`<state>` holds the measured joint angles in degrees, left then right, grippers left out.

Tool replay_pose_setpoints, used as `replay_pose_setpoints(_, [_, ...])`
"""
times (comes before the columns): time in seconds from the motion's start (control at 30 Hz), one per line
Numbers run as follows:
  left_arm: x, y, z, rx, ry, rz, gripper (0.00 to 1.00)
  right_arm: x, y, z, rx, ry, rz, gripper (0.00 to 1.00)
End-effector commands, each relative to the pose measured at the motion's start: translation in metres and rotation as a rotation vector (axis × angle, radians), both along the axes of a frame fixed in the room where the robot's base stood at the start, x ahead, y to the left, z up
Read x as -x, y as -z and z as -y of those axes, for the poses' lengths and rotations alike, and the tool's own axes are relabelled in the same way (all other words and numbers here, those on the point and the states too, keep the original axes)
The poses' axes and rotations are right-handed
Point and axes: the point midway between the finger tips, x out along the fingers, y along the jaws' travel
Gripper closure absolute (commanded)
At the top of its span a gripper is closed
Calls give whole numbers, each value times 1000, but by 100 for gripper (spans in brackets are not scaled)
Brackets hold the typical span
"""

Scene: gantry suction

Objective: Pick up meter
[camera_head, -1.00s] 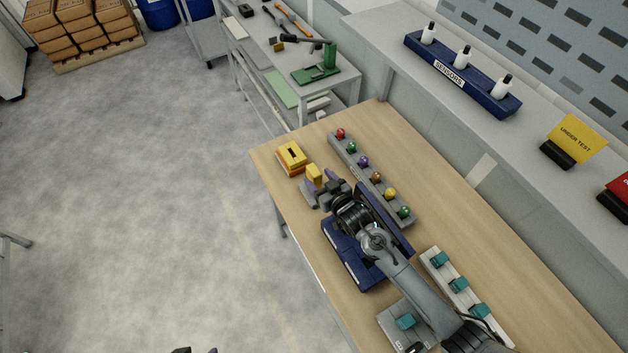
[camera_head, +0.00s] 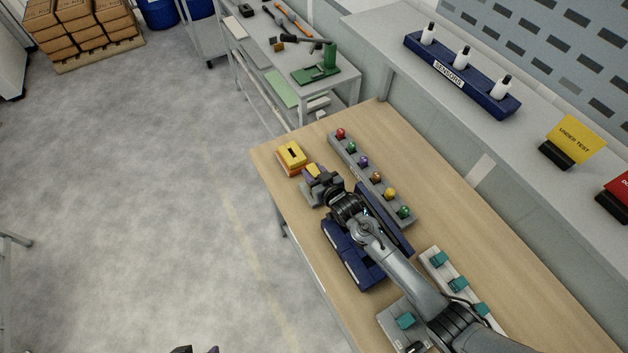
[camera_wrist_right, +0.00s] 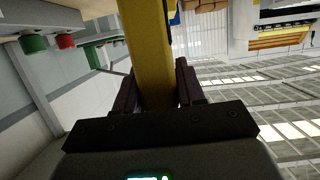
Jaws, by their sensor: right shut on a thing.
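The meter, a yellow block-shaped body, shows as a small yellow patch (camera_head: 314,169) at the tip of my right arm in the head view. In the right wrist view its yellow body (camera_wrist_right: 150,45) stands between the fingers, with a dark face along one side. My right gripper (camera_wrist_right: 157,92) is shut on it, a finger at each side. The meter's lower part and any contact with the table are hidden. At the bottom edge of the head view, dark and purple tips of my left gripper (camera_head: 195,350) just show; their opening is unclear.
A yellow box with an orange base (camera_head: 291,157) sits close by at the table corner. A grey strip with coloured knobs (camera_head: 363,160) lies right of the gripper. A blue tray (camera_head: 345,250) and teal-block holders (camera_head: 438,258) lie nearer. A shelf (camera_head: 388,40) runs along the right.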

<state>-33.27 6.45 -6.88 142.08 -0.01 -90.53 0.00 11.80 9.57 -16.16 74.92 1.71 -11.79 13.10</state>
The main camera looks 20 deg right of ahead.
Motion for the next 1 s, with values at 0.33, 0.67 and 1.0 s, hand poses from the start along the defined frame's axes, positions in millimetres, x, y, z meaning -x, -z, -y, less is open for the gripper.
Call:
replay_pose_setpoints(0.33, [0, 0, -3, -11, 8, 1, 36, 0, -2, 0, 0, 0, 2, 98])
replay_pose_setpoints(0.67, [0, 1, -3, -12, 9, 1, 36, -1, -41, 0, -1, 1, 6, 98])
replay_pose_setpoints(1.0, [0, 4, 0, -1, 2, 1, 36, -1, -83, 2, 0, -7, 1, 98])
